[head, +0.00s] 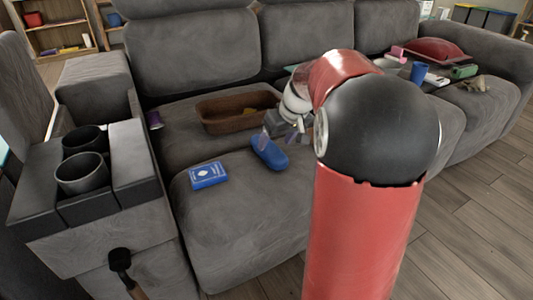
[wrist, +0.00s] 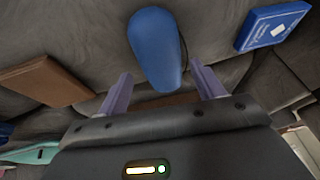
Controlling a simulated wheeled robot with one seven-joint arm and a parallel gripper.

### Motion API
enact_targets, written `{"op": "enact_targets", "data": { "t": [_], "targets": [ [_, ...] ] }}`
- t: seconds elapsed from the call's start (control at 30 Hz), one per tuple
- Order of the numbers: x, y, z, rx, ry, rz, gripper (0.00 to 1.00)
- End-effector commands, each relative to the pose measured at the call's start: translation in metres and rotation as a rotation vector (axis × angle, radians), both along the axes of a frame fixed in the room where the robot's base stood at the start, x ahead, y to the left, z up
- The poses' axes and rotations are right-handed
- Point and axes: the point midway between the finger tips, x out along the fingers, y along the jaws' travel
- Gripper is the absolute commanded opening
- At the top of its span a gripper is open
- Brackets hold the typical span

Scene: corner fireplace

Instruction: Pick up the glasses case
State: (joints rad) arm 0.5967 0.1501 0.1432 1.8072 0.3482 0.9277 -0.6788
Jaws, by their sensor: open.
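The glasses case is a blue, rounded, elongated case (head: 269,153) lying on the grey sofa seat, beyond the blue card box. It also shows at the top centre of the wrist view (wrist: 154,45). My gripper (wrist: 160,76) is open, its two pale purple fingers apart, with the near end of the case showing between the fingertips. In the head view my gripper (head: 279,131) is just above and beside the case, partly hidden by my arm. I cannot tell whether the fingers touch the case.
A blue card box (head: 208,175) lies left of the case. A brown tray (head: 212,125) sits behind it. Two dark cups (head: 82,174) stand in the console at the left. A red cushion (head: 434,49) and small items lie on the right seats. The seat front is clear.

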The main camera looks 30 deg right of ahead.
Motion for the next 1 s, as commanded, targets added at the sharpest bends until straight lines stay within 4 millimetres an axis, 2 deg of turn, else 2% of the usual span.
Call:
{"op": "enact_targets", "data": {
  "t": [0.23, 0.5, 0.8, 1.0],
  "targets": [
    [0.014, 0.006, -0.036, 0.002, 0.003, 0.001, 0.67],
    [0.017, 0.007, -0.040, 0.000, 0.000, 0.000, 0.67],
    [0.017, 0.006, -0.040, 0.000, 0.000, 0.000, 0.32],
    [0.017, 0.006, -0.039, 0.000, 0.000, 0.000, 0.32]
  ]
}}
